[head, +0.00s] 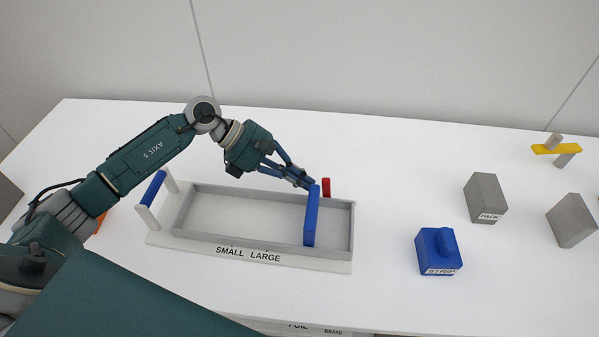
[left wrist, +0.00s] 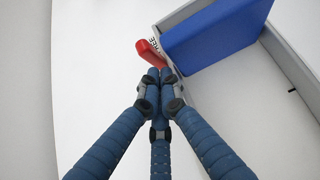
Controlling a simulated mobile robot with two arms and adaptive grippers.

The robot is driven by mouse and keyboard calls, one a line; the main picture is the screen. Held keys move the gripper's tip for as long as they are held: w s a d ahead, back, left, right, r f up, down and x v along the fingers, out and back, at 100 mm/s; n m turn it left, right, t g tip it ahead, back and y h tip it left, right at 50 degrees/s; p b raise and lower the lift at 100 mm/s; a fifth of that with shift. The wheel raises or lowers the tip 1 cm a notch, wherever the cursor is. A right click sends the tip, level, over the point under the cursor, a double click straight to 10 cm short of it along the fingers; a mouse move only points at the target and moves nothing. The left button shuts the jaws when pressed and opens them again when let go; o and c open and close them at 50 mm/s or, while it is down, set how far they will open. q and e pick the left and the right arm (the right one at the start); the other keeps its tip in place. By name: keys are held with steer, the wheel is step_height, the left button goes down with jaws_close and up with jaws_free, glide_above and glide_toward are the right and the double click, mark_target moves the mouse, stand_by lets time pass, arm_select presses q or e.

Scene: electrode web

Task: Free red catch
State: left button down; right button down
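The red catch (head: 326,187) is a small upright red piece at the back right of the grey tray (head: 186,212), just behind a blue bar (head: 311,218). My left gripper (head: 309,184) reaches over the tray's back edge, its fingertips just left of the catch. In the left wrist view the three blue fingers (left wrist: 160,77) are drawn together, and the red catch (left wrist: 151,53) shows just beyond their tips. I cannot tell whether they touch it. The catch's lower part is hidden by the fingertips. My right gripper is not in view.
The tray's front reads SMALL and LARGE. A blue handle (head: 153,188) on white posts stands at its left end. To the right are a blue STRIP block (head: 437,252), a grey PACK block (head: 485,197), another grey block (head: 571,220) and a yellow bar (head: 556,149). The table behind the tray is clear.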

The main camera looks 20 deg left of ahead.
arm_select(q)
steer(key=shift+d, duration=0.55)
steer(key=shift+a, duration=0.15)
steer(key=shift+w+d+r+b, duration=0.2)
steer(key=shift+d+b, duration=0.25)
steer(key=shift+b, duration=0.25)
steer(key=shift+r, duration=0.15)
steer(key=shift+s+r, duration=0.1)
